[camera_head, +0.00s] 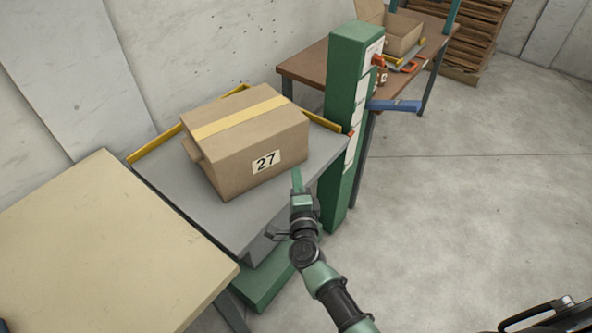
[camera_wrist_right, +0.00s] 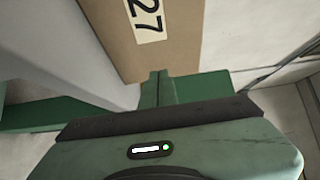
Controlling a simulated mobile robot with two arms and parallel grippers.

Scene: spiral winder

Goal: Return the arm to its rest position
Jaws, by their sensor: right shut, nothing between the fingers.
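My right gripper (camera_head: 297,180) is in the middle of the head view, at the near edge of the grey platform and just in front of the cardboard box (camera_head: 236,146). Its green fingers are shut with nothing between them. They also show in the right wrist view (camera_wrist_right: 158,88), pointing toward the box, whose "27" label is at the top there. I cannot tell whether the fingertips touch the box. My left gripper is not in view.
The box, closed with yellow tape, sits on the grey platform (camera_head: 185,203) with yellow edge rails. A green column (camera_head: 345,130) stands right of it. A beige table (camera_head: 95,250) is at left. A brown bench (camera_head: 310,68) with an open carton is behind.

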